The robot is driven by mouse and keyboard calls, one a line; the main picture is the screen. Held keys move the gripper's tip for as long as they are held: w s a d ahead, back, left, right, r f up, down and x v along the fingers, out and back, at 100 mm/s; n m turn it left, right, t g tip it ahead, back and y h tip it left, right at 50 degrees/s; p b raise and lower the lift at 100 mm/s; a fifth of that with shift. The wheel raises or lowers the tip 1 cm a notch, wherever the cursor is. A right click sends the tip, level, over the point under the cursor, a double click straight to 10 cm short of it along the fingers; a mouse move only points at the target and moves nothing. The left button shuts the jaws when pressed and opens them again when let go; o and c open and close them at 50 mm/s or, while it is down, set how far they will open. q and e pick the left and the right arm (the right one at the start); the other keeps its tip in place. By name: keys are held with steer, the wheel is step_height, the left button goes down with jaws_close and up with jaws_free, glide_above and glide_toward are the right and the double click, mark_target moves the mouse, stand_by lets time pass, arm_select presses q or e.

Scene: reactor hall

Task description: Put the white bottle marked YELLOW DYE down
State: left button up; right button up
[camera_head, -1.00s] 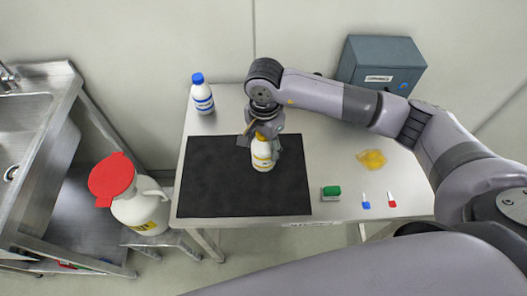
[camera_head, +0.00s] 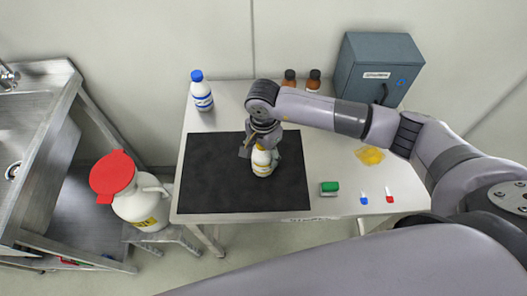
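The white bottle with yellow bands (camera_head: 262,167) is upright over the right half of the black mat (camera_head: 213,190). My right gripper (camera_head: 264,152) comes down on its upper part from above and appears shut on it. The gripper hides most of the bottle's top. The lettering is too small to read. I cannot tell whether the base touches the mat. My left gripper is not in view.
A white bottle with a blue cap (camera_head: 202,98) stands behind the mat. Two brown bottles (camera_head: 313,82) and a blue-grey box (camera_head: 378,68) are at the back. The mat's left half is clear.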

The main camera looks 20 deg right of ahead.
steer(key=o, duration=0.3)
steer(key=shift+r+p, duration=0.3)
steer(key=shift+p, duration=0.05)
step_height(320, 180, up, 11)
steer(key=b, duration=0.4)
steer(key=shift+r, duration=0.35)
